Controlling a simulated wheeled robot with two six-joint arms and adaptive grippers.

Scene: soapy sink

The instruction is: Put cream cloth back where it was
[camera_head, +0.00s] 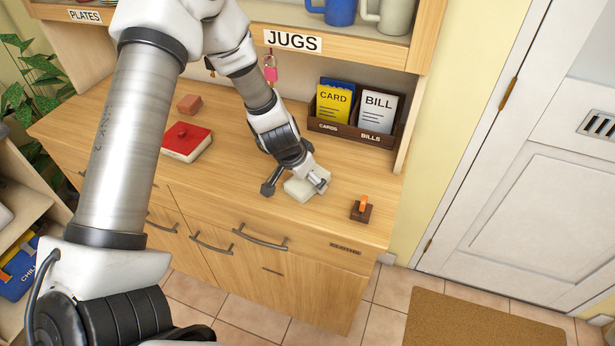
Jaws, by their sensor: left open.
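The cream cloth (299,191) lies as a small folded pad on the wooden counter top, near its front edge. My left gripper (295,185) is over the cloth with its fingers spread, one on the left side of the cloth and one on the right. The fingers hide part of the cloth, and I cannot tell whether they touch it. My right gripper is not in view.
A small brown block with an orange peg (361,209) stands right of the cloth. A card and bill holder (355,128) is behind. A red book (186,142) and a brown block (189,104) lie to the left. Closed drawers (270,237) are below the front edge.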

